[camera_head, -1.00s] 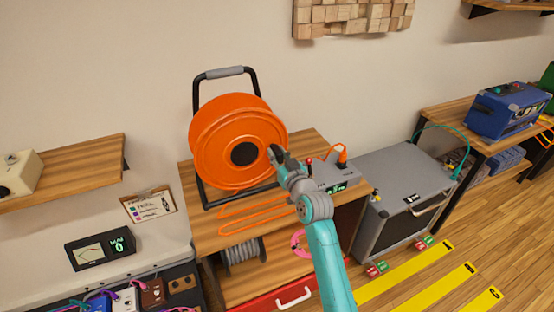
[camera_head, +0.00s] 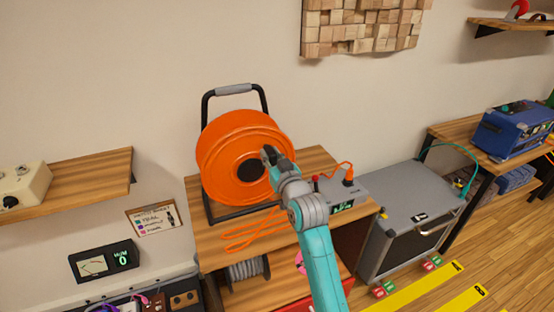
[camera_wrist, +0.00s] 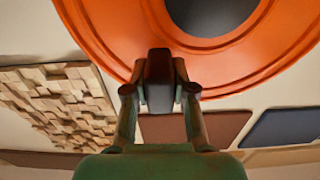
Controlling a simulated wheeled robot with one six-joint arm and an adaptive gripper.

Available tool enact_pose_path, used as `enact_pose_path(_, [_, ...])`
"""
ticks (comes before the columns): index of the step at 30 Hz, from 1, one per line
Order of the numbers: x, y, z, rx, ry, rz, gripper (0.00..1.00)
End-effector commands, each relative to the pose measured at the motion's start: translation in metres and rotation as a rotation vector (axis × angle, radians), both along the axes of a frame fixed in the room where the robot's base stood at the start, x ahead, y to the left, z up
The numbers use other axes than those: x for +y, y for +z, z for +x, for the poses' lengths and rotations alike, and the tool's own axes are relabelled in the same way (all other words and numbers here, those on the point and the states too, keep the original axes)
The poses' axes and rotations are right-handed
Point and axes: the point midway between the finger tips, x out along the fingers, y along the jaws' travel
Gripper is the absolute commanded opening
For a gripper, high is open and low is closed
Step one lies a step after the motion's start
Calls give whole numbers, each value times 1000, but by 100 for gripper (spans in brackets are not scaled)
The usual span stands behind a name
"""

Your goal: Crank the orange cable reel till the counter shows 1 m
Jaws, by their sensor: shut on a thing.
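The orange cable reel (camera_head: 228,145) stands upright in a black frame with a grey handle on the wooden cart top. Its dark hub (camera_head: 250,170) faces me. My gripper (camera_head: 268,155) is at the reel's face, just above and right of the hub. In the wrist view, my gripper (camera_wrist: 160,88) is shut on a dark crank knob (camera_wrist: 159,68), with the orange disc (camera_wrist: 110,40) behind it. The crank's arm cannot be made out.
Orange cable (camera_head: 250,236) lies in loops on the cart in front of the reel. A red-knobbed lever (camera_head: 316,180) and an orange plug (camera_head: 348,180) stand near the counter box. A grey case (camera_head: 400,205) is to the right. A wall shelf (camera_head: 95,178) is at left.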

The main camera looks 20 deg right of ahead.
Motion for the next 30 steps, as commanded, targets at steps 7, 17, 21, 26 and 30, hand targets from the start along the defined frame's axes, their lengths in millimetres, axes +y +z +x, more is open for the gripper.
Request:
enact_pose_path(7, [16, 6, 0, 6, 3, 2, 0])
enact_pose_path(17, [44, 11, 1, 8, 5, 0, 0])
enact_pose_path(21, [50, 12, 0, 9, 2, 0, 0])
enact_pose_path(26, [50, 12, 0, 9, 1, 1, 0])
enact_pose_path(30, [49, 12, 0, 8, 1, 1, 47])
